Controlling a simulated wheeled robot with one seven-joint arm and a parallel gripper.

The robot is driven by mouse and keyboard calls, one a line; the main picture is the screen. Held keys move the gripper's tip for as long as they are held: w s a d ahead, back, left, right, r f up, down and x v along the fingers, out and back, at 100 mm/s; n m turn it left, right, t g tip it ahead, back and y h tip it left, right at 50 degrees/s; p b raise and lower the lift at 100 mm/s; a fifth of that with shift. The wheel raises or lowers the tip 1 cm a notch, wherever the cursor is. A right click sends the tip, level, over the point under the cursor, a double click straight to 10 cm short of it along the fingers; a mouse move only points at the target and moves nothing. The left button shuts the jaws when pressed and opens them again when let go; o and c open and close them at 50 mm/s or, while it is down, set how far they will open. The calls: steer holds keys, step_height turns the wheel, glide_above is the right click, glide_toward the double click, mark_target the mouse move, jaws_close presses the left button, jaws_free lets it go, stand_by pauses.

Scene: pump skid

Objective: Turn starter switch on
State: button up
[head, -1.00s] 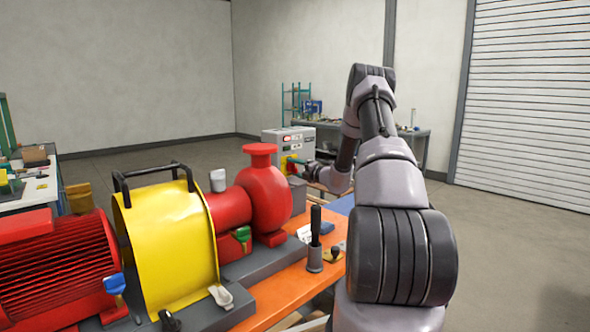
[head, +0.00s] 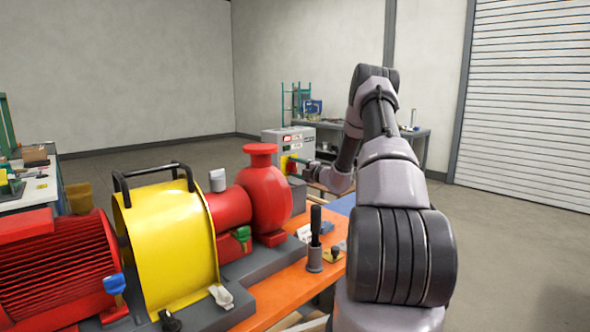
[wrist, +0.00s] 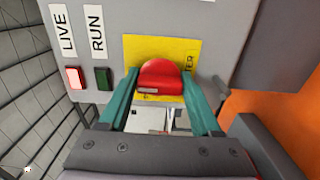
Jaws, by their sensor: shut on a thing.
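The starter switch is a red rotary handle (wrist: 162,80) on a yellow plate (wrist: 190,48) on the grey starter box. In the wrist view my gripper (wrist: 160,92) has its two green fingers on either side of the red handle, shut on it. In the head view the grey starter box (head: 272,145) stands behind the red pump, and my gripper (head: 300,162) reaches its face from the right. Beside the plate are a LIVE label (wrist: 62,31) over a lit red lamp (wrist: 73,77) and a RUN label (wrist: 96,33) over a dark green lamp (wrist: 103,77).
The red pump (head: 268,195), the yellow coupling guard (head: 168,245) and the red motor (head: 50,270) fill the left of the orange skid (head: 285,290). A black-handled tool (head: 315,235) stands upright in a holder near my arm. A workbench (head: 410,132) stands behind; open floor lies right.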

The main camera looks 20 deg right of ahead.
steer(key=o, duration=1.4)
steer(key=shift+s+d, duration=0.1)
steer(key=v, duration=1)
steer(key=shift+s+d, duration=0.1)
steer(key=shift+s, duration=0.25)
